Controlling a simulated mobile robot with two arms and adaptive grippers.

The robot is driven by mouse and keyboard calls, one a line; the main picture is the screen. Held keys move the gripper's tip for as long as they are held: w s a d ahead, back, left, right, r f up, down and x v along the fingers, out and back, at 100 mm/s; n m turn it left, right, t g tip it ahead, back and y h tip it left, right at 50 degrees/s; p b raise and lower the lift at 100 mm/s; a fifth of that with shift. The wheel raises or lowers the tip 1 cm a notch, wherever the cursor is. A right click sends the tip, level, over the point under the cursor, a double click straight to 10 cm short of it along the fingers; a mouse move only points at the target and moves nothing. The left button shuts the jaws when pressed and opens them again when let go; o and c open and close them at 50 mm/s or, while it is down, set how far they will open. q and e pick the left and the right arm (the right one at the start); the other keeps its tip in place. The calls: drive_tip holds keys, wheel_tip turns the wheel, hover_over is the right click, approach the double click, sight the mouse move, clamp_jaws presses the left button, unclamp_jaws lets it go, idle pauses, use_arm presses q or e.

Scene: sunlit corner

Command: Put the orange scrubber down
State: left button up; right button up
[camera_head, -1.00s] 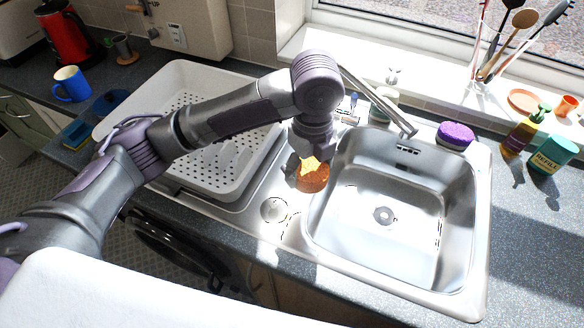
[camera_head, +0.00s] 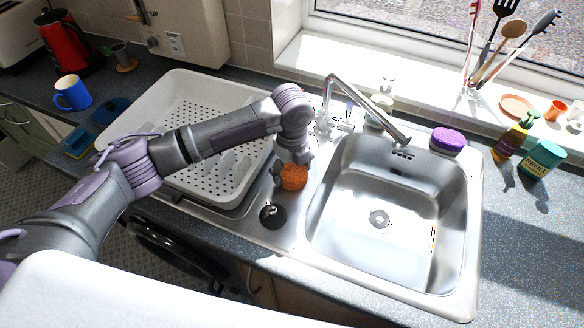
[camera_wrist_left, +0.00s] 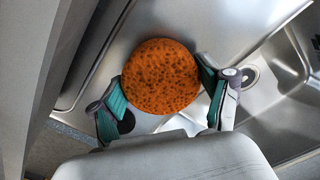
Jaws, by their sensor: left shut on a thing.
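The orange scrubber (camera_head: 293,177) is round and speckled. It is over the steel strip between the sink basin and the white draining rack. My left gripper (camera_head: 290,165) comes down on it from above and is shut on it. In the left wrist view the scrubber (camera_wrist_left: 160,76) sits between the two teal-padded fingers of the left gripper (camera_wrist_left: 163,92), one at each side. I cannot tell whether its underside touches the steel. My right gripper is not in view.
The empty sink basin (camera_head: 385,240) lies to the right, with the tap (camera_head: 365,110) behind it. The white rack (camera_head: 200,95) is to the left. A dark round drain fitting (camera_head: 272,215) lies in front of the scrubber. A purple sponge (camera_head: 448,139) rests behind the basin.

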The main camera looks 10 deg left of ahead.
sight(292, 170)
use_arm(q)
drive_tip(key=shift+f, duration=0.1)
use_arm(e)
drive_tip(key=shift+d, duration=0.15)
use_arm(q)
drive_tip(key=o, duration=1.2)
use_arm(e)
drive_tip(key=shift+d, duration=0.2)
use_arm(q)
wheel_tip(292, 170, up, 12)
drive_tip(key=b, duration=0.2)
drive_tip(key=shift+b, duration=0.35)
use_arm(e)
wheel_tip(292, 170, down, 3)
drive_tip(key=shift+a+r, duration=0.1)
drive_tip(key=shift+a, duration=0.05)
